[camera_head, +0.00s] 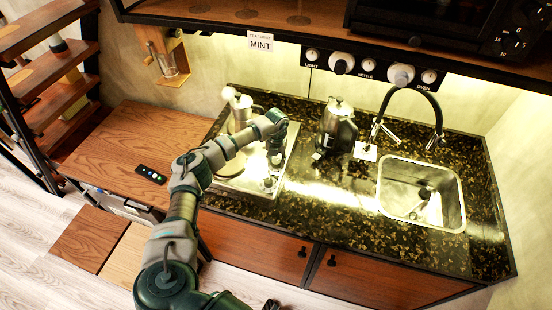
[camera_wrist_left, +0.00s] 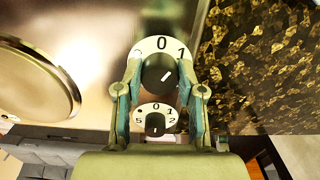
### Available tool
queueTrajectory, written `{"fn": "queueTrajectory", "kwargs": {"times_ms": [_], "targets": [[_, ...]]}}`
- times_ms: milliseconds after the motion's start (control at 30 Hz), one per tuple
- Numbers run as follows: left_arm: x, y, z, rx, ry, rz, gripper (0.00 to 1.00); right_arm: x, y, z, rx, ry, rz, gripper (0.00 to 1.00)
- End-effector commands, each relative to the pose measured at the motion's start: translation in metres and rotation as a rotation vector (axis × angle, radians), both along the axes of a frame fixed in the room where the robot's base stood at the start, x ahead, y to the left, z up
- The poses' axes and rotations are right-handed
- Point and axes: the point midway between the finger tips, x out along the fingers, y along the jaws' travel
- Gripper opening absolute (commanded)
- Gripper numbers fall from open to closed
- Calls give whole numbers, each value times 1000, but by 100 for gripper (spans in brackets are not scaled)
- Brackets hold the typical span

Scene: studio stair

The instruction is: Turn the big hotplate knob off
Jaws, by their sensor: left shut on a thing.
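The hotplate (camera_head: 232,183) is a bright metal plate set in the left part of the dark speckled counter. Its big knob (camera_wrist_left: 158,74) is black on a white dial marked 0 and 1. Its white pointer mark slants to the upper right, off the 0. My left gripper (camera_head: 276,146) is over the hotplate's right side, and in the left wrist view its fingers (camera_wrist_left: 160,88) are closed on both sides of the big knob. A smaller knob (camera_wrist_left: 155,122) with its own dial sits just below, between the fingers. The right gripper does not show.
A small black remote (camera_head: 151,174) lies on the wooden top at left.

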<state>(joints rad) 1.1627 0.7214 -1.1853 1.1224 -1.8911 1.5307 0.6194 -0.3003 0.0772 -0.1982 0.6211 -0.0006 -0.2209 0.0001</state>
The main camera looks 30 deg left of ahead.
Motion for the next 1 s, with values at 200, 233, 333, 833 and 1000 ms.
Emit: {"fn": "queueTrajectory", "kwargs": {"times_ms": [200,233,333,833,1000], "targets": [[4,1,7,-4,-16,201,4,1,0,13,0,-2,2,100],[4,1,7,-4,-16,227,4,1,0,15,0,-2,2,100],[4,1,7,-5,-17,308,4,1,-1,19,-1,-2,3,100],[4,4,6,-5,-17,549,4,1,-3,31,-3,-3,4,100],[4,4,6,-6,-18,568,4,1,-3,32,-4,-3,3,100]]}}
